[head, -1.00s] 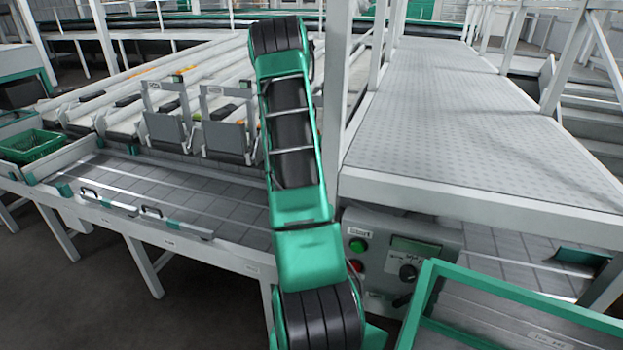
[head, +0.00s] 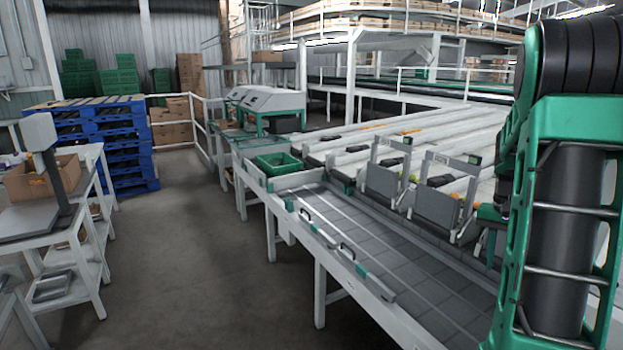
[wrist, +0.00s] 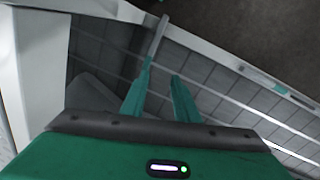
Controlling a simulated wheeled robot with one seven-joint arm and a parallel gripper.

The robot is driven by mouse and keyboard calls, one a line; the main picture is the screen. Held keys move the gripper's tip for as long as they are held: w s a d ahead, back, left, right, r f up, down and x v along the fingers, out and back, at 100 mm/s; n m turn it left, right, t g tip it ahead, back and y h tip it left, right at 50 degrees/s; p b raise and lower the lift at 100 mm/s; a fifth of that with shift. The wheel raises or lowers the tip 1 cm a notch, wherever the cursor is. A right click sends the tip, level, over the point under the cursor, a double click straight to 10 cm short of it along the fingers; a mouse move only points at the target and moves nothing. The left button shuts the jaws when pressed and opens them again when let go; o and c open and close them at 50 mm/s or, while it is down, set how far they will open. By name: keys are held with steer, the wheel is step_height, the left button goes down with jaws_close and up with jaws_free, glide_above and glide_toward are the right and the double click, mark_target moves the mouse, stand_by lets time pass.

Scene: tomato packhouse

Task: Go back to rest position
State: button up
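My gripper (wrist: 161,72) shows in the wrist view with its two green fingers apart and nothing visible between them. Below the fingers lies the grey tiled sorting table (wrist: 215,105), with a pale rail running across it. A narrow grey bar stands just beyond the left fingertip; I cannot tell whether they touch. In the head view my green and black arm fills the right side, and the gripper's fingers cannot be made out there. The same sorting table (head: 345,230) runs from the centre to the lower right.
A green crate (head: 278,163) sits at the table's far end. At left are a bench with a scale (head: 42,135) and a cardboard box (head: 45,178). Blue pallets (head: 108,140) are stacked behind. The grey floor (head: 175,250) between bench and table is clear.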

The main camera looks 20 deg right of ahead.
steer(key=s+a+r+n, duration=0.1)
steer(key=s+a+n, duration=0.1)
steer(key=s+a, duration=0.3)
steer(key=s+a+r+n+t, duration=0.1)
steer(key=s+a, duration=0.4)
steer(key=a, duration=0.7)
steer(key=s+a+r+n, duration=0.1)
steer(key=s+a+n, duration=0.2)
steer(key=a, duration=0.6)
steer(key=s, duration=0.2)
steer(key=shift+s+a+r+y, duration=0.2)
steer(key=shift+s+a+y, duration=0.05)
steer(key=shift+s+y, duration=0.05)
steer(key=shift+s, duration=0.1)
